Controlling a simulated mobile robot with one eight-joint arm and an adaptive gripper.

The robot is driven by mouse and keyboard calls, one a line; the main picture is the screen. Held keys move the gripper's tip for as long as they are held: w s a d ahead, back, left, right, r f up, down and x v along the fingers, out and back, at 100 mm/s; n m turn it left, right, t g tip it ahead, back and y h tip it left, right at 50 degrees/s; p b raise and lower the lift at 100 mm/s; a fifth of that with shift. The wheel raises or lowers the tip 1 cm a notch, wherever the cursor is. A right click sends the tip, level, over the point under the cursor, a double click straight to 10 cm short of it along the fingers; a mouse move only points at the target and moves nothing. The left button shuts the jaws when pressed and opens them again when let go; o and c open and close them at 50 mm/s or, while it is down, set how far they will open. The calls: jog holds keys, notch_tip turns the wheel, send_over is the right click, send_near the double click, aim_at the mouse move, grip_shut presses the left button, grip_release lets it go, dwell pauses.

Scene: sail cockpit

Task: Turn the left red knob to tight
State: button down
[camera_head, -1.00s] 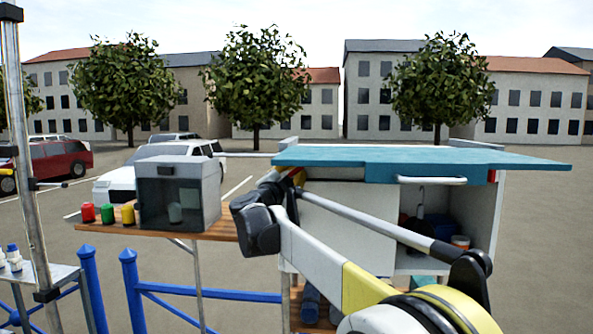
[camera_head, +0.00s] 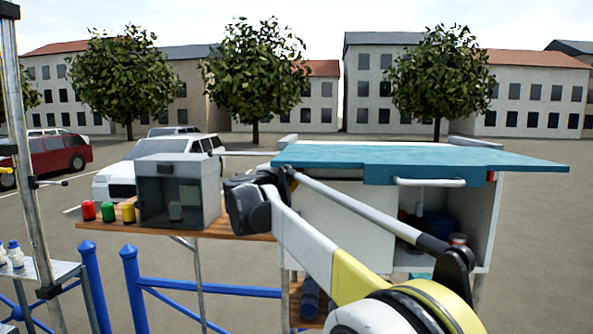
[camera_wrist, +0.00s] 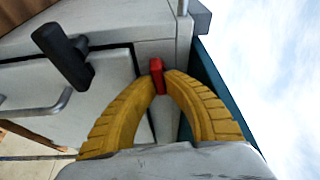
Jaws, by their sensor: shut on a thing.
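The red knob (camera_wrist: 157,66) shows in the wrist view as a small upright red bar against a pale post of the cabinet. My gripper (camera_wrist: 161,78) has its two curved yellow fingers closed on it, one on each side. The fingertips hide part of the knob. In the head view, my dark wrist and pale arm cover most of the gripper and the knob, at the left end of the teal-topped cabinet (camera_head: 430,158). The knob's turn angle cannot be read clearly.
In the wrist view, a black handle (camera_wrist: 63,55) and a grey bar handle (camera_wrist: 40,106) stick out left of the knob. A grey box (camera_head: 178,190) and red, green and yellow cups (camera_head: 108,212) stand on a wooden shelf. Blue railings (camera_head: 210,289) run in front.

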jog(key=c, duration=1.5)
grip_release()
jog(key=shift+o, duration=0.2)
